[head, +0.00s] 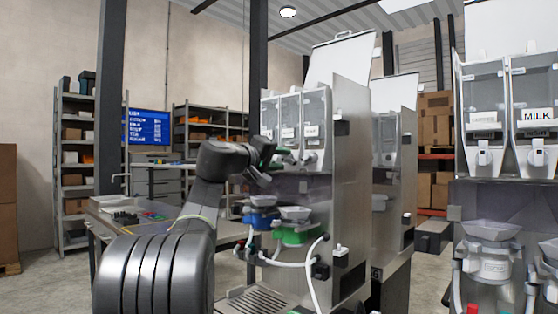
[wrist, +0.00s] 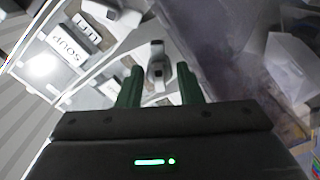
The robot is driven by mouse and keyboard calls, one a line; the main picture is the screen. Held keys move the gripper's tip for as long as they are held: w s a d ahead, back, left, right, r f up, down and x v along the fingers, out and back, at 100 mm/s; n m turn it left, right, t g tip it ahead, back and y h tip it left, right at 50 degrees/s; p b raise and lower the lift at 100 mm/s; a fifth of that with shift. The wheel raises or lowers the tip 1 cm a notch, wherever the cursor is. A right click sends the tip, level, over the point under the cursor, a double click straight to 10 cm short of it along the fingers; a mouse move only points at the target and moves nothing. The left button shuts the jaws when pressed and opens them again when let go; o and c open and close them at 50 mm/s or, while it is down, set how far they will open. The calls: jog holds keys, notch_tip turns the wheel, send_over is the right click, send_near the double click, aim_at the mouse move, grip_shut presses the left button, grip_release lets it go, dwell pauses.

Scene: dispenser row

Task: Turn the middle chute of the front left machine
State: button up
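The front left machine (head: 350,200) stands in the middle of the head view, with clear hoppers side by side, white labels and grey chutes below them. My gripper (head: 282,158) is at chute height in front of it and partly covers the chutes. The rightmost chute (head: 309,158) shows clear of it. In the wrist view my gripper's green fingers (wrist: 160,85) are apart. A light grey chute (wrist: 157,68) lies between and just beyond the fingertips, with gaps visible on both sides. Whether it is the middle one is hard to tell. A label reading SOUP (wrist: 67,58) shows upside down nearby.
A blue funnel (head: 262,215) and a green funnel (head: 295,232) with white hoses sit below the chutes. Another machine (head: 395,130) stands behind, and one with a MILK label (head: 538,114) at the right. A table (head: 105,212) is behind my arm.

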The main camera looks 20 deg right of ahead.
jog(key=b+v, duration=0.1)
jog(key=v, duration=1.2)
jog(key=shift+a, duration=0.4)
jog(key=shift+s, duration=0.15)
jog(key=p+x, duration=0.1)
jog(key=x, duration=1.3)
jog(key=shift+r, duration=0.1)
jog(key=shift+a, duration=0.1)
